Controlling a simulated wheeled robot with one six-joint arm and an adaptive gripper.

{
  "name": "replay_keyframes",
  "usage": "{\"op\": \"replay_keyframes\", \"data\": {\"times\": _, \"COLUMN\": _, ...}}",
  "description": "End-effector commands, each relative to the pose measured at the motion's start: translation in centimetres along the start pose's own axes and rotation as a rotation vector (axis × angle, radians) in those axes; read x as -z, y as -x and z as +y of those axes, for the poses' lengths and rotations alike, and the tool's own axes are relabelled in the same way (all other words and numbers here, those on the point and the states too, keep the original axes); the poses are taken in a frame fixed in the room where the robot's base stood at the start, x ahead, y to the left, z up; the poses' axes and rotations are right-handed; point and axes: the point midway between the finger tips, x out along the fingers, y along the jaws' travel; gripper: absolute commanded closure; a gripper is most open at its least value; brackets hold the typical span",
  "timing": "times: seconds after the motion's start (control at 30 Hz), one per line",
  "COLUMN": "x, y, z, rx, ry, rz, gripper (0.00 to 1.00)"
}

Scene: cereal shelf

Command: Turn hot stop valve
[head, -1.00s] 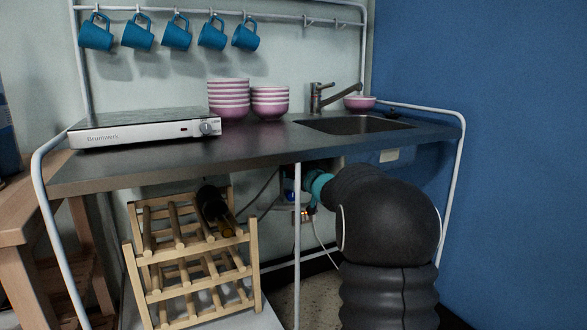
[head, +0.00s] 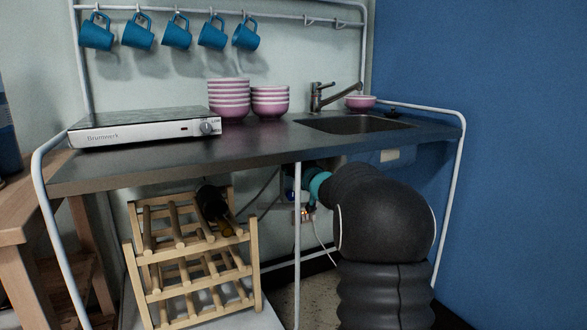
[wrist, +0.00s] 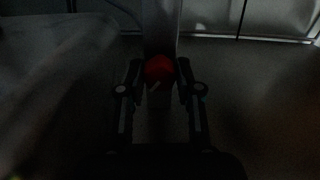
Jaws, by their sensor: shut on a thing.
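The hot stop valve shows in the wrist view as a round red knob (wrist: 159,70), dark and dimly lit, in front of a grey vertical piece. My gripper (wrist: 160,77) has one finger on each side of the knob and is shut on it. The exact contact at the fingertips is too dark to make out. In the head view my arm reaches under the sink counter, and its end is hidden behind the counter edge and the white front leg. The red knob cannot be made out in that view.
The counter (head: 250,150) lies above my arm, with a sink (head: 355,124) and tap (head: 335,96). A white leg (head: 297,240) stands just left of my arm. A wooden bottle rack (head: 190,255) stands at left below. Brass and blue fittings (head: 303,214) and thin hoses show underneath.

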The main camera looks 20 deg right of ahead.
Motion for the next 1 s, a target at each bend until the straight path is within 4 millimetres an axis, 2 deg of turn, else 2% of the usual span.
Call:
{"op": "replay_keyframes", "data": {"times": 0.7, "x": -0.07, "y": 0.0, "z": -0.09, "rx": 0.0, "ry": 0.482, "rz": 0.001, "gripper": 1.0}}
{"op": "replay_keyframes", "data": {"times": 1.0, "x": 0.03, "y": -0.02, "z": -0.1, "rx": 0.0, "ry": 0.604, "rz": 0.001, "gripper": 1.0}}
